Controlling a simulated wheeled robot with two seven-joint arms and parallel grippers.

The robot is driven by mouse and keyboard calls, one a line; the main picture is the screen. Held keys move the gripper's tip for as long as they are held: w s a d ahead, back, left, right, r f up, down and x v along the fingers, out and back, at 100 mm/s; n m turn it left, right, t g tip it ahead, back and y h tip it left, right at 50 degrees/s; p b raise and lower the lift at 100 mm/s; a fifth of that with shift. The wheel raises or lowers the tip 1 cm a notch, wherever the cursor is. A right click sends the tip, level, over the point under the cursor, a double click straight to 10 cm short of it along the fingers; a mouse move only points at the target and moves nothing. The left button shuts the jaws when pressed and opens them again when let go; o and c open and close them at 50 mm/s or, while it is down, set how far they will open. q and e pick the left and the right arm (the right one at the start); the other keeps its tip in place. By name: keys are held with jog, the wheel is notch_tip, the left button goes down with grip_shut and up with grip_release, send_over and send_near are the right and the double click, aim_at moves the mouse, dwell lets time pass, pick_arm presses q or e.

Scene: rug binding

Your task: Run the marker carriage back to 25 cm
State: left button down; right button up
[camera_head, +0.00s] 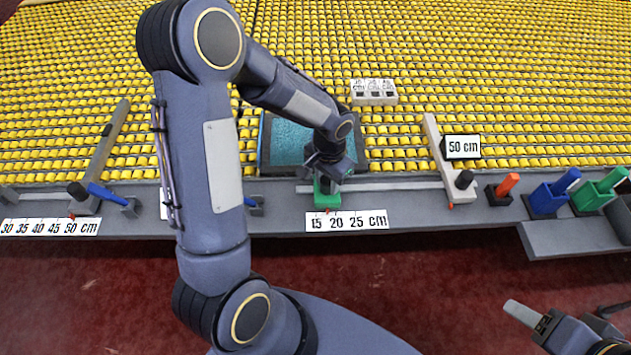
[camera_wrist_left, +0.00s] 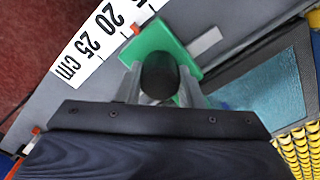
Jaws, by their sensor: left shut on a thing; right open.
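A green carriage (camera_head: 327,196) with a black knob sits on the rail at the front of the bench, above a white scale (camera_head: 347,221) reading 15, 20 and 25 cm. Its small red pointer stands between the 15 and 20 marks. My left gripper (camera_head: 328,172) reaches down from above and is shut on the black knob (camera_wrist_left: 159,76). In the left wrist view the green base (camera_wrist_left: 150,42) shows around the knob, with the red pointer at the scale's edge. The fingertips are partly hidden. My right gripper (camera_head: 567,318) is open and empty at the lower right, away from the bench.
A teal pad (camera_head: 283,140) lies behind the rail. A 50 cm sign (camera_head: 461,147), an orange marker (camera_head: 508,184), and blue (camera_head: 548,198) and green (camera_head: 598,194) holders stand to the right.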

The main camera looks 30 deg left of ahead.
pick_arm(q)
jog(key=w+d, duration=0.1)
jog(key=d, duration=0.1)
jog(key=w+d+b, duration=0.1)
jog(key=d, duration=0.1)
jog(key=w+d, duration=0.1)
jog(key=d, duration=0.1)
jog(key=shift+w, duration=0.4)
jog(key=shift+w+d+r, duration=0.1)
jog(key=shift+d, duration=0.15)
jog(key=c, duration=1.4)
grip_release()
jog(key=shift+c, duration=0.2)
jog(key=o, duration=0.4)
jog(key=shift+d, duration=0.15)
jog(key=shift+o, duration=0.2)
notch_tip(320, 180, up, 8)
jog(key=shift+b, duration=0.4)
